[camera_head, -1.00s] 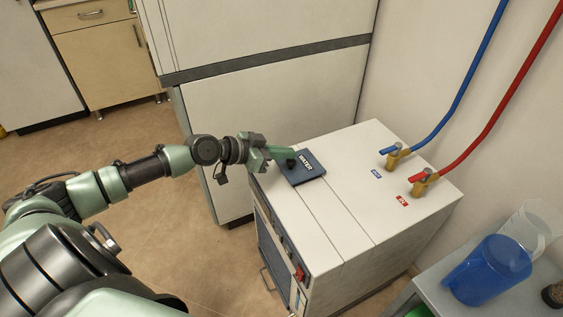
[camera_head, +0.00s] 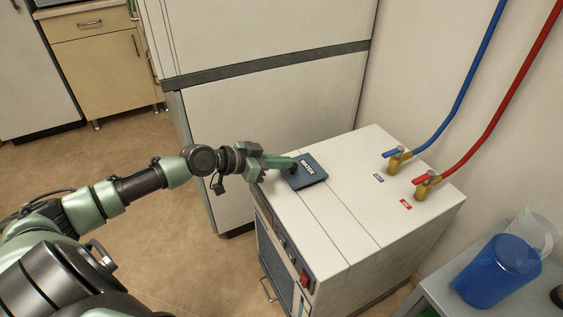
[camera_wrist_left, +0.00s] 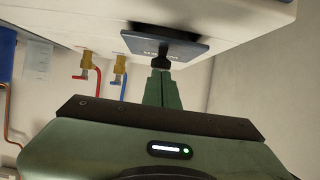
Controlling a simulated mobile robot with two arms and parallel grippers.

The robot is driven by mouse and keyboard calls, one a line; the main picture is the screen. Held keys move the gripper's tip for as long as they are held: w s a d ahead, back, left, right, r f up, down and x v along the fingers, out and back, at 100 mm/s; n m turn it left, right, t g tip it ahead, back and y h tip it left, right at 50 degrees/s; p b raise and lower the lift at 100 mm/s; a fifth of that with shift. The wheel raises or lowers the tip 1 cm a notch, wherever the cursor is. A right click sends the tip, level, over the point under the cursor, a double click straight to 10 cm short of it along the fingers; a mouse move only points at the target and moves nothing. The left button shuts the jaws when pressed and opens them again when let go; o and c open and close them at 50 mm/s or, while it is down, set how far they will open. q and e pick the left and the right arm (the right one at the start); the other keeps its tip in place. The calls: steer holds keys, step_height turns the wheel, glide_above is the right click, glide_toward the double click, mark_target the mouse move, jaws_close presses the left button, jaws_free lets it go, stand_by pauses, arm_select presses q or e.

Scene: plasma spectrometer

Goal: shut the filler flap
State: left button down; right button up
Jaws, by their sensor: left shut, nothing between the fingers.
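The filler flap (camera_head: 309,173) is a dark blue plate marked WATER on top of the white cabinet (camera_head: 345,215). In the head view it lies flat or nearly flat. In the left wrist view the flap (camera_wrist_left: 185,46) shows with a dark strip between it and the cabinet top, so I cannot tell whether it is fully down. A black knob (camera_wrist_left: 163,58) stands at its edge. My left gripper (camera_head: 287,162) is shut and empty, its green fingertips (camera_wrist_left: 160,76) at the knob, touching or nearly touching. My right gripper is not in view.
Two brass valves, with a blue handle (camera_head: 391,153) and a red handle (camera_head: 420,180), stand on the cabinet top with hoses rising from them. A tall white cabinet (camera_head: 270,110) stands behind. A blue jug (camera_head: 495,270) sits on a grey table at lower right.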

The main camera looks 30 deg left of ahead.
arm_select(q)
steer(key=shift+s+f, duration=0.25)
steer(key=shift+f, duration=0.35)
steer(key=shift+s, duration=0.1)
steer(key=shift+s+a, duration=0.15)
steer(key=v, duration=0.2)
steer(key=r+v, duration=0.1)
steer(key=v, duration=0.2)
steer(key=shift+s+a+r+p, duration=0.2)
steer(key=shift+r+p, duration=0.05)
steer(key=shift+p, duration=0.05)
steer(key=shift+s+a+r, duration=0.35)
steer(key=shift+s+r, duration=0.1)
steer(key=shift+s, duration=0.05)
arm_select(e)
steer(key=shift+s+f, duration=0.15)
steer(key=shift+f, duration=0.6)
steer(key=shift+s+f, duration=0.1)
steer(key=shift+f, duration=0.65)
